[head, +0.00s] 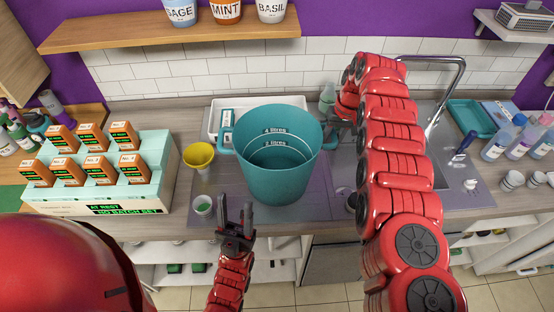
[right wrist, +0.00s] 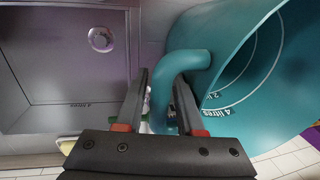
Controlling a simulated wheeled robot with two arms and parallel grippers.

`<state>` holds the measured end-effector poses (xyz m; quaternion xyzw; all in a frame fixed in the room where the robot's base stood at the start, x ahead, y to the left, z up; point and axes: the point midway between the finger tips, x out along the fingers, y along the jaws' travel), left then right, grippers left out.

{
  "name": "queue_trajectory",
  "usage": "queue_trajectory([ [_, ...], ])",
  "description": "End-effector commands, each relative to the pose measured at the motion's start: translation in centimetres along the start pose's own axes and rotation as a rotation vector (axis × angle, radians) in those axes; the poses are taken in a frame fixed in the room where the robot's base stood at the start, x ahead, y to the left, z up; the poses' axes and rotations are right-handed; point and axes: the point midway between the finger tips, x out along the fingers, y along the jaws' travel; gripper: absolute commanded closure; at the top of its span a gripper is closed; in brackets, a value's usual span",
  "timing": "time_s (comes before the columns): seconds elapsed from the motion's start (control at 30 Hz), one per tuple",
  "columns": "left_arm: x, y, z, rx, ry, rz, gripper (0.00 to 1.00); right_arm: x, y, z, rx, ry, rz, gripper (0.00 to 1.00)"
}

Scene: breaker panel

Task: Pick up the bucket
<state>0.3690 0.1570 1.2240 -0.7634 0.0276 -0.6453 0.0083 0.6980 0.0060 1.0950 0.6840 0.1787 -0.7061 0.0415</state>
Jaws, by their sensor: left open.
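The teal bucket (head: 277,165) stands upright on the counter near the sink, with litre marks inside and a side handle at each side. In the right wrist view the bucket (right wrist: 235,85) fills the right side, and its curved handle (right wrist: 165,110) lies between the two fingers of my right gripper (right wrist: 161,80). Whether the fingers press on the handle is unclear. In the head view my right gripper is mostly hidden behind my own arm, at the bucket's right side. My left gripper (head: 237,222) is open and empty, in front of the bucket's lower left, apart from it.
A yellow cup (head: 199,157) and a small green-and-white cup (head: 203,205) stand left of the bucket. A white tray (head: 213,117) is behind it. A mint rack (head: 155,180) with several orange boxes is at left. Sink and tap (head: 461,75) are right; bottles (head: 503,137) stand beyond.

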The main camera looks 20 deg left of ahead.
Motion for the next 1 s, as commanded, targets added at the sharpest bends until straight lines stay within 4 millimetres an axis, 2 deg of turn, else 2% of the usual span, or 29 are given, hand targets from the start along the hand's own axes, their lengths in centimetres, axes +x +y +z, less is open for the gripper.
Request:
queue_trajectory([
  [0.03, -0.03, 0.00, 0.00, 0.000, 0.000, 0.000, 0.50, 0.01, 0.02, 0.01, 0.000, 0.000, 0.000, 0.67],
  [0.2, -0.03, 0.00, 0.00, 0.000, 0.000, 0.000, 0.50, -0.03, 0.02, 0.00, 0.000, 0.000, 0.000, 0.97],
  [0.23, -0.02, 0.00, 0.00, 0.000, 0.000, 0.000, 0.50, -0.03, 0.02, 0.00, 0.000, 0.000, 0.000, 1.00],
  [1.0, -0.02, 0.00, 0.00, 0.000, 0.000, 0.000, 0.50, -0.07, 0.00, -0.01, 0.000, 0.000, 0.000, 1.00],
])
